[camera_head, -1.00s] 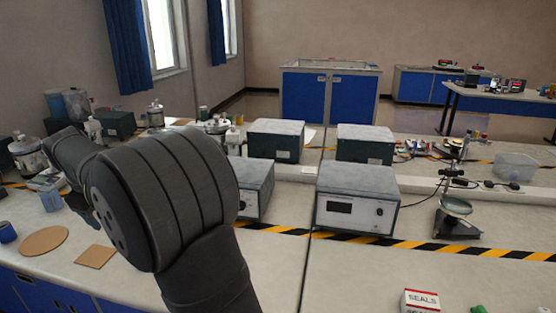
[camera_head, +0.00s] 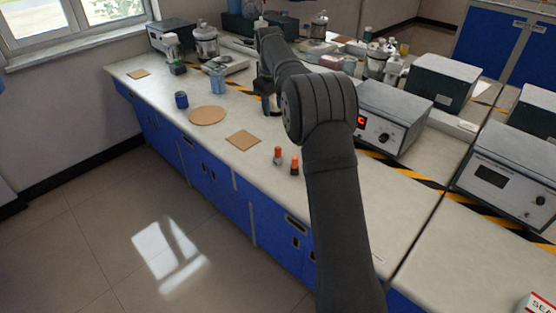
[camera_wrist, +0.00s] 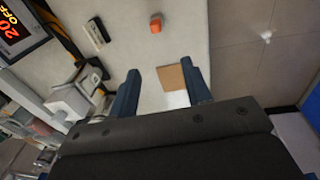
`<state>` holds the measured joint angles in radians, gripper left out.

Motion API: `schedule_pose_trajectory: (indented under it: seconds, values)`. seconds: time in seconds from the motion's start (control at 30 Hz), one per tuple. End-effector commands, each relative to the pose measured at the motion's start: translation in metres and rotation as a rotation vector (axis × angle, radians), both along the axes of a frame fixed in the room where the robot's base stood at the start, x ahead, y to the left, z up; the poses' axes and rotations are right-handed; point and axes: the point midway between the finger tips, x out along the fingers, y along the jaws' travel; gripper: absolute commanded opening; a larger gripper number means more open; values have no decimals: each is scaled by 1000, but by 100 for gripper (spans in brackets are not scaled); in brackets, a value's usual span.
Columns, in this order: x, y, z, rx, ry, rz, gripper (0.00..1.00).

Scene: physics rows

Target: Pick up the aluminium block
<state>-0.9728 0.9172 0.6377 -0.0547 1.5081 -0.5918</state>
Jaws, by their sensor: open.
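I cannot make out the aluminium block for sure in either view. In the wrist view, my gripper (camera_wrist: 160,68) has its two blue fingers wide apart with nothing held between them. A small pale bright patch (camera_wrist: 177,99) shows between the fingers, partly cut off by the gripper body; I cannot tell whether it is a block or something flat. A square brown mat (camera_wrist: 172,78) lies just above that patch. In the head view, the gripper is mostly hidden behind my arm, above the bench near the yellow-black stripe.
The bench holds a square mat (camera_head: 243,139), a round mat (camera_head: 207,115), a dark blue pot (camera_head: 181,100) and an orange-topped bottle (camera_head: 277,155), with another beside it. A lit instrument box (camera_head: 388,122) stands right of my arm. The bench front is fairly clear.

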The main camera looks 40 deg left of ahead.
Motion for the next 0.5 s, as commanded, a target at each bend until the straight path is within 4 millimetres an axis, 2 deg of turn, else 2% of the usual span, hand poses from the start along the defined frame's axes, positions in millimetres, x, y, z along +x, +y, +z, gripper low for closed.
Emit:
schedule_pose_trajectory:
  seconds: [0.03,0.2,0.37,0.5]
  values:
    - [8,3,-10,-10,23,-2,45]
    - [20,7,-27,-29,76,3,45]
    - [22,7,-38,-36,91,6,45]
    - [22,6,-64,-38,93,6,45]
